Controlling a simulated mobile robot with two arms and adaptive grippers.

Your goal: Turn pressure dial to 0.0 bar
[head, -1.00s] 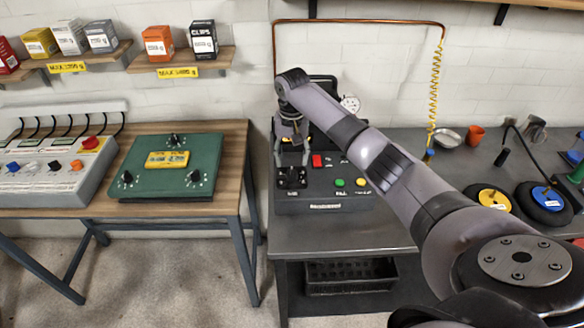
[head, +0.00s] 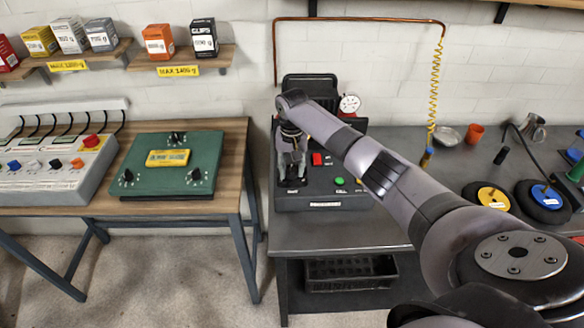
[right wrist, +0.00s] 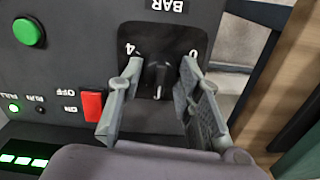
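The pressure dial is a black knob (right wrist: 157,76) on a dark plate marked BAR, with a 4 and a 0 beside it. The right wrist view shows this panel upside down, with the 0 at right. I cannot read the dial's exact setting. My right gripper (right wrist: 160,70) is open, with one finger on each side of the knob and gaps between. In the head view the right gripper (head: 291,170) points down at the left front of the black control panel (head: 325,190), and its fingers partly hide the dial. My left gripper is not in view.
A red switch (right wrist: 92,105) and a green button (right wrist: 29,32) are on the same panel, the switch close to a finger. A white gauge (head: 349,104) stands behind. A green box (head: 160,185) with knobs sits on the wooden table at left.

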